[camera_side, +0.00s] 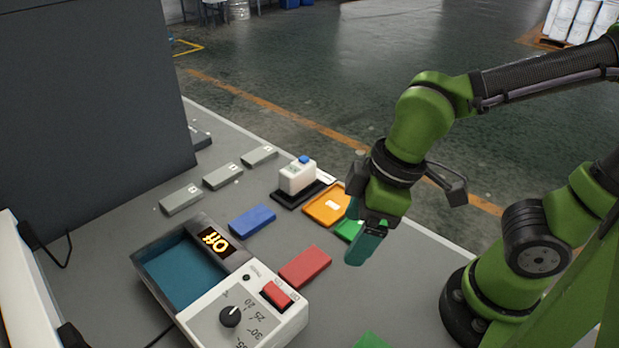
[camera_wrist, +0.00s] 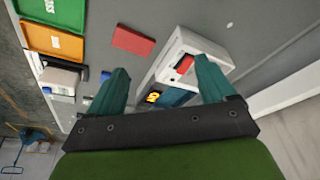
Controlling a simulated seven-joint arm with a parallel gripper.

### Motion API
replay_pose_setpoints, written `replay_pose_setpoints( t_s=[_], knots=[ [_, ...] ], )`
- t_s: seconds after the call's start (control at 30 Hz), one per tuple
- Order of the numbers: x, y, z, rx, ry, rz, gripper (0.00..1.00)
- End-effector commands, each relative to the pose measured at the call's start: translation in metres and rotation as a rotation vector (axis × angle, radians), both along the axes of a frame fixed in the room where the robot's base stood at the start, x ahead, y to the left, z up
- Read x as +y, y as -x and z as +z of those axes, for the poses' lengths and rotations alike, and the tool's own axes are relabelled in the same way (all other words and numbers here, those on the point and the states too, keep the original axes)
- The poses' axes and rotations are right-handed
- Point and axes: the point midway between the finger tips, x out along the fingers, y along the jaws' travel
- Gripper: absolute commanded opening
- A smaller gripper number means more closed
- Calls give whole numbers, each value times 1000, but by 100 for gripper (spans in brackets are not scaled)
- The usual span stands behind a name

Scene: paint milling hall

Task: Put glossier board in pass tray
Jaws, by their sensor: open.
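A flat red board (camera_side: 305,266) lies on the grey table beside the white machine and also shows in the wrist view (camera_wrist: 133,40). A flat blue board (camera_side: 252,219) lies farther back; in the wrist view it is mostly hidden by a finger. I cannot tell which board is glossier. The green tray (camera_side: 347,230) is partly behind my gripper in the side view; in the wrist view the green tray (camera_wrist: 62,12) carries partly cut-off lettering ending in "SS". An orange tray (camera_side: 325,208) adjoins it. My gripper (camera_side: 365,250) is open and empty, above the table; its teal fingers (camera_wrist: 160,72) are spread.
A white machine (camera_side: 245,310) with a knob, red switch, teal basin and display reading "OFF" stands at the front. A white device with a blue button (camera_side: 298,176) stands on a black base behind the blue board. Grey blocks (camera_side: 222,176) line the back left.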

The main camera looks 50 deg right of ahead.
Motion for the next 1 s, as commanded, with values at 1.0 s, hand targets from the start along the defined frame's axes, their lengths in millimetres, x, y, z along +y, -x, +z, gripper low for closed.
replay_pose_setpoints(
  t_s=[1.0],
  knots=[
    [-64, -24, 42, -77, -338, -714, 88]
  ],
)
